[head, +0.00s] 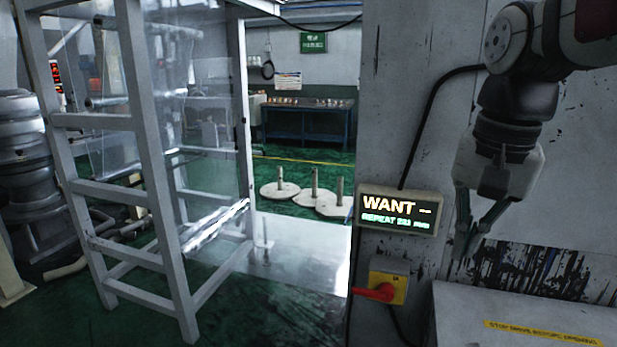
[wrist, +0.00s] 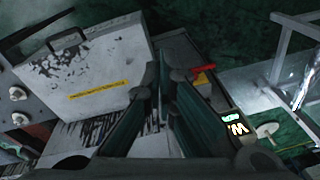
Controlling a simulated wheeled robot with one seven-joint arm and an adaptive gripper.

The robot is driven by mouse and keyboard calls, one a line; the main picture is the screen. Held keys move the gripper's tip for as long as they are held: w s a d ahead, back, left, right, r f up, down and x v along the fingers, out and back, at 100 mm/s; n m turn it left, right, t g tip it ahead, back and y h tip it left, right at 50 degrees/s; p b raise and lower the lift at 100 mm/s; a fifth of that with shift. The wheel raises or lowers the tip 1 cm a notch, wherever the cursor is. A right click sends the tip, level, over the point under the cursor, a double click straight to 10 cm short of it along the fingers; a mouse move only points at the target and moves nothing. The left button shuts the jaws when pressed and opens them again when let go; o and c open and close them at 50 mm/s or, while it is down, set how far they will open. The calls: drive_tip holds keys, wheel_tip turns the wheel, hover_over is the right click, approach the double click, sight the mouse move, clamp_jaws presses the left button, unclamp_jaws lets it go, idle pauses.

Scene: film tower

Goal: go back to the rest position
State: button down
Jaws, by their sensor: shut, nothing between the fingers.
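My gripper (head: 471,243) hangs from my arm at the right of the head view, pointing down in front of the scuffed grey panel. It is right of the lit display (head: 400,211) and above the pale box (head: 525,318). In the wrist view my gripper (wrist: 164,78) reaches up the middle of the picture. Its fingers are shut and empty. The display reads "WANT" and "REPEAT" with a number too small to read surely.
A red switch (head: 375,292) on a yellow plate sits below the display. The box lid has a yellow warning label (head: 540,333). A white frame (head: 160,190) with clear film stands at left. Discs with posts (head: 314,192) and a blue table (head: 305,120) are behind. Green floor lies between.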

drive_tip(key=s+a+f+n+t+p, duration=0.1)
drive_tip(key=s+f+n, duration=0.1)
drive_tip(key=s, duration=0.5)
drive_tip(key=s+f+n+t+p, duration=0.1)
drive_tip(key=s+n, duration=0.3)
drive_tip(key=s, duration=0.4)
drive_tip(key=shift+s+a+f+n+t+p, duration=0.3)
drive_tip(key=shift+a+f+n+p, duration=0.1)
drive_tip(key=shift+f, duration=0.35)
